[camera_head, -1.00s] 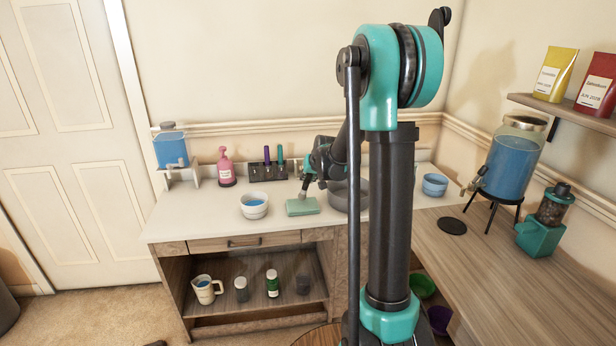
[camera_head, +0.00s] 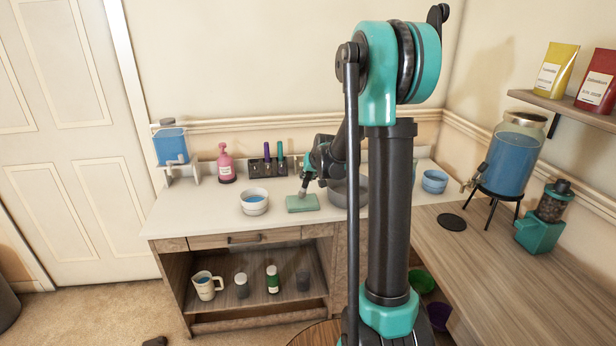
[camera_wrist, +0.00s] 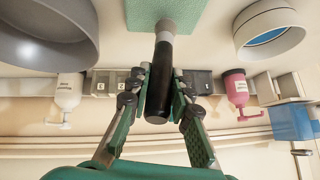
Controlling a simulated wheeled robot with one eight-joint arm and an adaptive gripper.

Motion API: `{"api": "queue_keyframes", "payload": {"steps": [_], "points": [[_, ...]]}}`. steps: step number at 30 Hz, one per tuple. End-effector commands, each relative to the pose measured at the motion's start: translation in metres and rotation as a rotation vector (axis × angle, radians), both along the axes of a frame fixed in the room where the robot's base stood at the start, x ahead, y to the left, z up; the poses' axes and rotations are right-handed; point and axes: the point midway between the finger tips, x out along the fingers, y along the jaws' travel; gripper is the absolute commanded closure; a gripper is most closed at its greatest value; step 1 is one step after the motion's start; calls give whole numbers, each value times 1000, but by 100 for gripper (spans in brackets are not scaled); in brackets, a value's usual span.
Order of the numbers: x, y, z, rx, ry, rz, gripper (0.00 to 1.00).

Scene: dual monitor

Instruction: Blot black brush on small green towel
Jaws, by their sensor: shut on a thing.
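The small green towel (camera_head: 302,204) lies folded flat on the white counter between a white bowl and a grey basin. It also shows at the top of the wrist view (camera_wrist: 148,12). My gripper (camera_head: 308,178), also in the wrist view (camera_wrist: 159,82), is shut on the black handle of the brush (camera_wrist: 158,88). The brush's grey bristle end (camera_head: 302,193) points down at the towel's top. In the wrist view the bristles overlap the towel. I cannot tell for sure whether they press on it.
The white bowl (camera_head: 254,202) with blue liquid stands left of the towel. The grey basin (camera_wrist: 45,30) is close on the other side. Behind are a brush rack (camera_head: 268,170), a pink pump bottle (camera_head: 226,165) and a blue dispenser (camera_head: 170,147). A blue bowl (camera_head: 434,182) stands right.

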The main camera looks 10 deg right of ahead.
Motion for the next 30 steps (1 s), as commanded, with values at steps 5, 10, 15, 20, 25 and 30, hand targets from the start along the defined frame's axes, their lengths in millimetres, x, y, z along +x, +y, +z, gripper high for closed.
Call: {"api": "queue_keyframes", "payload": {"steps": [5,10,15,20,25,30], "points": [[0,0,-2,0,0,0,100],[0,0,-4,0,0,0,100],[0,0,-5,0,0,0,100],[0,0,-7,0,0,0,100],[0,0,-7,0,0,0,100],[0,0,-7,0,0,0,100]]}}
